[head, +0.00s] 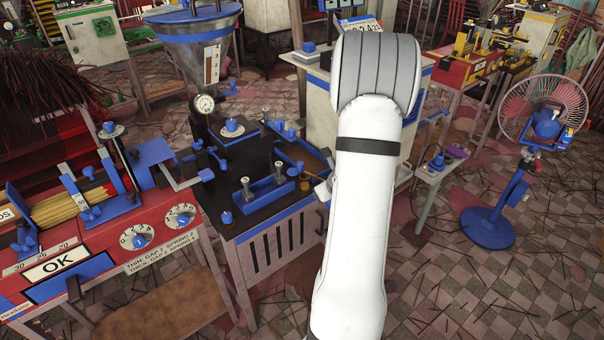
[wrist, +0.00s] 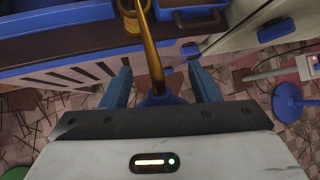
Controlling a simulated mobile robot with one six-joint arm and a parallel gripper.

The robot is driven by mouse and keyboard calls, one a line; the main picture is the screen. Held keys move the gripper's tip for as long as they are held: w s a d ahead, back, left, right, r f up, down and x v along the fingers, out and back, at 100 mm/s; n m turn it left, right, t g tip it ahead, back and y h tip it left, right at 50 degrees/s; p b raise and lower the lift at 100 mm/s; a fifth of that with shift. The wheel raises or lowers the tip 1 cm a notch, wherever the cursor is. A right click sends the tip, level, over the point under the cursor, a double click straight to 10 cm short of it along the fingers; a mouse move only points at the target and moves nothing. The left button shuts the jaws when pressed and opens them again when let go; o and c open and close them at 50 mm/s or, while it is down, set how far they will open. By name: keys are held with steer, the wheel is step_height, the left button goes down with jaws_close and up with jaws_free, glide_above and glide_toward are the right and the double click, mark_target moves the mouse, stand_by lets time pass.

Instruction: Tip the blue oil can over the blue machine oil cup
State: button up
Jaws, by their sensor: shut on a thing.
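My gripper (wrist: 158,84) is shut on the blue oil can, its two blue fingers on either side of it. In the wrist view the can's blue body (wrist: 160,99) shows low between the fingers, mostly hidden by the gripper housing. Its long brass spout runs up and out of the top edge. A small brass cup (wrist: 133,24), seemingly the blue machine's oil cup, is just left of the spout at the machine's edge. In the head view the cup (head: 305,183) is left of my arm, which hides most of the gripper and can. Whether the spout tip is over the cup is hidden.
The blue machine's dark top (head: 265,205) carries blue trays and knobs. A red machine (head: 120,235) stands at the left. A small side table (head: 440,168) and a blue fan (head: 490,222) are at the right. The tiled floor between is strewn with sticks.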

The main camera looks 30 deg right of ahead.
stand_by(0.4)
steer(key=shift+r+g+p, duration=0.4)
steer(key=shift+r+p, duration=0.1)
steer(key=shift+p, duration=0.4)
steer(key=shift+r+p, duration=0.1)
steer(key=shift+p, duration=0.2)
stand_by(0.9)
steer(key=shift+w+r+g+p, duration=0.1)
steer(key=shift+r+g+p, duration=0.35)
steer(key=shift+p, duration=0.45)
steer(key=shift+f+b, duration=0.4)
steer(key=shift+b, duration=0.05)
steer(key=shift+f+b, duration=0.15)
steer(key=shift+b, duration=0.4)
steer(key=shift+f+t+b, duration=0.35)
steer(key=shift+t+b, duration=0.4)
steer(key=shift+b, duration=1.05)
